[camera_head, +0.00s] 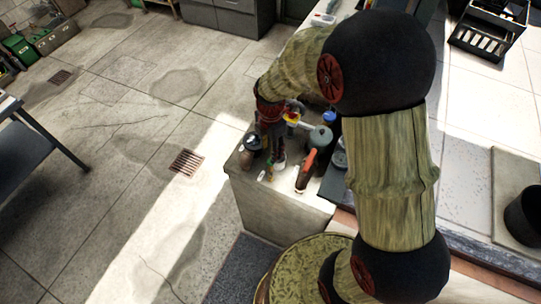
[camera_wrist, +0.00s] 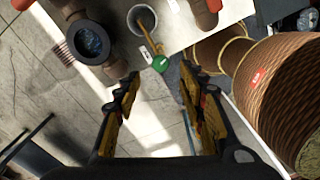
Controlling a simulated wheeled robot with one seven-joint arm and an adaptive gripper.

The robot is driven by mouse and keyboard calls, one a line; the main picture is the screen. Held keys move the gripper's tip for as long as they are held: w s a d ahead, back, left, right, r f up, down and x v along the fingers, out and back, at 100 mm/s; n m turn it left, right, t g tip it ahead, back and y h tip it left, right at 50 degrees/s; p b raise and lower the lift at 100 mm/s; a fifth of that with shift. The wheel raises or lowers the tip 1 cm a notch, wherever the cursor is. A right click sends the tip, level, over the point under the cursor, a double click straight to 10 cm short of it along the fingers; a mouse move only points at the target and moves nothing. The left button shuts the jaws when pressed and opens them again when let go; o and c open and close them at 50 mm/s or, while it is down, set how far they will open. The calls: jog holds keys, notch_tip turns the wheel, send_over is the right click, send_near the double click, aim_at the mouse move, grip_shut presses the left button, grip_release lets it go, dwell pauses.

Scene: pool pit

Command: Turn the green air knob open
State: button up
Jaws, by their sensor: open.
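The green knob (camera_wrist: 161,64) shows in the wrist view as a small round disc at the end of a thin brass-coloured stem. The stem runs up to a pale round cup-like fitting (camera_wrist: 142,19). My gripper (camera_wrist: 158,76) is open, with one yellow-and-black finger on each side of the knob in the picture. I see no contact, and the height between fingertips and knob is hard to judge. In the head view my gripper (camera_head: 277,150) points down over the cluttered counter end. I cannot clearly pick out the knob there.
The counter (camera_head: 280,205) also holds an orange-handled item (camera_head: 306,169) and a rounded grey-green vessel (camera_head: 320,137). In the wrist view a dark round fitting (camera_wrist: 89,41) stands left of the knob, and a large brown ribbed cylinder (camera_wrist: 280,85) at right. Floor left of the counter is open.

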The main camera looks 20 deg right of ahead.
notch_tip(320, 180, up, 6)
jog(key=shift+f, duration=0.15)
dwell(0.6)
jog(key=s+r+m+t+b, duration=0.2)
jog(key=s+m+t+b, duration=0.3)
jog(key=s+m+b, duration=1.3)
jog(key=s+m, duration=0.1)
jog(key=m, duration=0.2)
jog(key=shift+d+r+m+t, duration=0.2)
jog(key=shift+d+m+t, duration=0.1)
jog(key=shift+d+m, duration=0.1)
